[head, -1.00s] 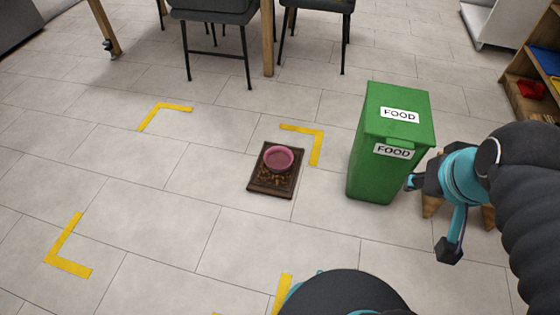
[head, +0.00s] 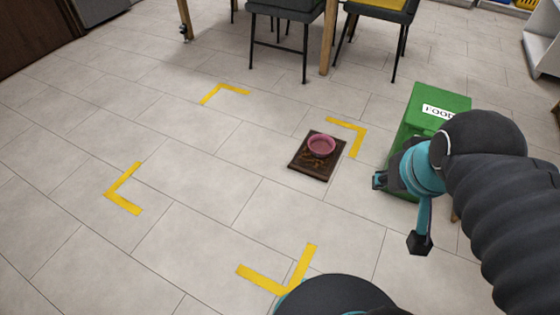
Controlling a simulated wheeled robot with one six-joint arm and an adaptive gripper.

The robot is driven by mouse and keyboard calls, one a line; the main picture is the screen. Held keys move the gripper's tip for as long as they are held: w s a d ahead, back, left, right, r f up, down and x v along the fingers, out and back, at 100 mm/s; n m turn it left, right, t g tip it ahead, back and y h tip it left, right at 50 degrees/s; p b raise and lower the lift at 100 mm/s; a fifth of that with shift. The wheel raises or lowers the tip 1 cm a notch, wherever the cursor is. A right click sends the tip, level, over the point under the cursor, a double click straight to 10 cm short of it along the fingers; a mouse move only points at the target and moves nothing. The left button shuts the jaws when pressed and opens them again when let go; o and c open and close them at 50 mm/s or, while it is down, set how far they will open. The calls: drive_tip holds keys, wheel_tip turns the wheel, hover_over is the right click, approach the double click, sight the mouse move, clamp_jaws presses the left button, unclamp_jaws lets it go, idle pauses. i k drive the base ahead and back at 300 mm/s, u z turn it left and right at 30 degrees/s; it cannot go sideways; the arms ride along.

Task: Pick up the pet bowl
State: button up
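The pink pet bowl (head: 321,146) sits upright on the upper part of a dark brown mat (head: 297,165) on the floor, right of centre in the head view. Small brown bits lie on the mat in front of the bowl. My gripper (head: 400,212) is to the right of the bowl and lower in the picture, clear of it. Its two teal and black fingers are spread apart, with nothing seen between them. My arm hides part of the scene at the right.
A green bin labelled FOOD (head: 425,100) stands right of the mat, partly hidden by my arm. Yellow corner marks (head: 360,140) lie on the tiled floor (head: 190,190). Chairs (head: 285,35) and a table leg (head: 327,45) stand at the back. The floor left of the mat is clear.

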sight(323, 136)
drive_tip(key=u, duration=1.5)
drive_tip(key=i, duration=1.55)
drive_tip(key=z, duration=0.35)
drive_tip(key=i, duration=0.9)
drive_tip(key=z, duration=1.2)
drive_tip(key=i, duration=0.45)
drive_tip(key=z, duration=0.45)
